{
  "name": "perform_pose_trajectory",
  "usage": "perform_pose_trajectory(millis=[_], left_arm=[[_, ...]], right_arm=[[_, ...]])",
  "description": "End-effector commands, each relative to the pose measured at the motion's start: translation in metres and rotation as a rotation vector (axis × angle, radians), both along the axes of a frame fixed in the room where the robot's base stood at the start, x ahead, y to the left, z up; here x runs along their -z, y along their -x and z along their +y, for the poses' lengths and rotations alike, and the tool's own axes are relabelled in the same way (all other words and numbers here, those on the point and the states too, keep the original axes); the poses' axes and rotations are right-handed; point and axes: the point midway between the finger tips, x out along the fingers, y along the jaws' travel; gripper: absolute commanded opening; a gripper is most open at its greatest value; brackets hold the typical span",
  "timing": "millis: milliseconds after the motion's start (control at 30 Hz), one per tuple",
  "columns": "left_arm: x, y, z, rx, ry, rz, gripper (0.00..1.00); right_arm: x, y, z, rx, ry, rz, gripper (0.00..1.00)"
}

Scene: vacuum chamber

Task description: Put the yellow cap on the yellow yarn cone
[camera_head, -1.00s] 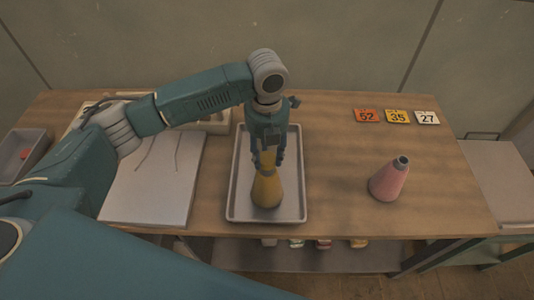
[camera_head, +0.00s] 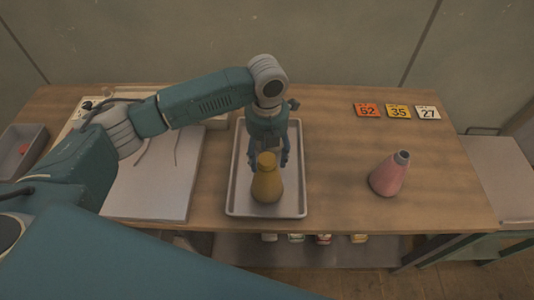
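The yellow yarn cone (camera_head: 266,186) stands upright on a grey metal tray (camera_head: 240,205) in the middle of the table. The yellow cap (camera_head: 266,160) sits upright on the cone's top; I cannot tell how tightly. My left gripper (camera_head: 268,157) points down at the cone's top, just behind the cap. Its fingers are spread on either side, and a gap shows between the left finger and the cap. It holds nothing. My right gripper is not in view.
A pink cone (camera_head: 388,174) stands to the right, leaning in the picture. Orange, yellow and white number cards (camera_head: 398,112) lie at the back right. A pale board (camera_head: 150,190) lies left of the tray. A grey bin (camera_head: 25,145) is far left. The table between tray and pink cone is clear.

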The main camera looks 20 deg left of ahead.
Motion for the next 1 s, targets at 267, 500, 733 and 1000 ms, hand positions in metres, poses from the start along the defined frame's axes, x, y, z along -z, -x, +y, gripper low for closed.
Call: perform_pose_trajectory(millis=[267,500,733,1000], left_arm=[[-0.002,0.000,0.000,0.000,0.001,-0.001,0.61],[-0.035,-0.001,0.000,0.000,0.000,-0.005,0.61],[-0.084,-0.001,0.000,0.000,0.001,-0.004,0.61],[-0.117,0.000,0.000,0.001,0.001,-0.002,0.61]], right_arm=[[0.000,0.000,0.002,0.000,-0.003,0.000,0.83],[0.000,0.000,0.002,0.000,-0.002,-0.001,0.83],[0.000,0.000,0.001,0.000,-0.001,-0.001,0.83],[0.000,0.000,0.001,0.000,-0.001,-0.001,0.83]])
